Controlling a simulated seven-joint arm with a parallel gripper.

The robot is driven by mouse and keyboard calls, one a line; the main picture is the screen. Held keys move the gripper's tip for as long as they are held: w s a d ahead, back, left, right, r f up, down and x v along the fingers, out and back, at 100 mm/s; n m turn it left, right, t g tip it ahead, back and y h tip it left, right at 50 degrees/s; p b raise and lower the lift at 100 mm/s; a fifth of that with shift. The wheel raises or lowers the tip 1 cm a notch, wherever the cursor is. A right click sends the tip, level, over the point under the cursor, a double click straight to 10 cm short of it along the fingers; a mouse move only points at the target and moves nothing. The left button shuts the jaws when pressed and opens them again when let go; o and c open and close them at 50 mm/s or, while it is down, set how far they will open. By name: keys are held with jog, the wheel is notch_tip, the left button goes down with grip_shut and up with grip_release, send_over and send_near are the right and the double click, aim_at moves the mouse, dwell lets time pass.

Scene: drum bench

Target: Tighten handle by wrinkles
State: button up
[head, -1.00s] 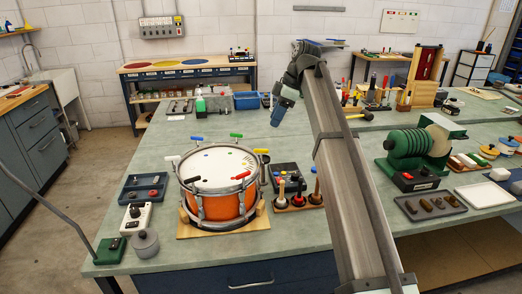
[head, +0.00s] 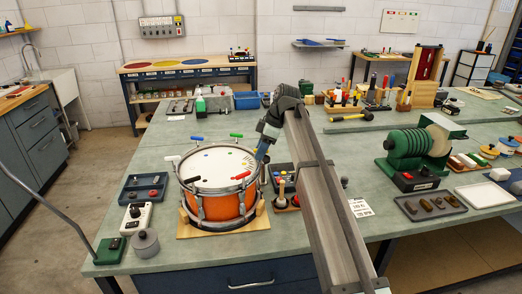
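An orange drum (head: 215,207) with a pale head (head: 213,166) and metal hoop stands on a wooden base. Coloured handles ring its rim: white (head: 172,158), blue (head: 197,139), green (head: 236,136), red (head: 241,175) and black (head: 191,180). The yellow handle, at the rim's right side earlier, is hidden behind my gripper. My gripper (head: 261,155) points down at the drum's right rim, close to the yellow handle's place. Its fingertips are too small and covered to tell whether they touch or hold anything. Wrinkles on the head are too fine to make out.
A blue tray (head: 143,188), white box (head: 135,218) and grey weight (head: 145,243) stand left of the drum. A dark device and a stand of wooden-handled tools (head: 281,192) are close on the right, partly behind my arm. A green coiled machine (head: 410,152) stands farther right.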

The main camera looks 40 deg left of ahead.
jog(key=shift+f, duration=0.15)
grip_shut()
dwell(0.4)
jog(key=m+t, duration=0.1)
jog(key=m, duration=0.2)
jog(key=shift+m+t, duration=0.3)
jog(key=shift+m, duration=0.1)
jog(key=m+t, duration=0.1)
jog(key=m, duration=0.3)
jog(key=shift+m+t+y, duration=0.3)
jog(key=shift+m+t, duration=0.1)
dwell(0.4)
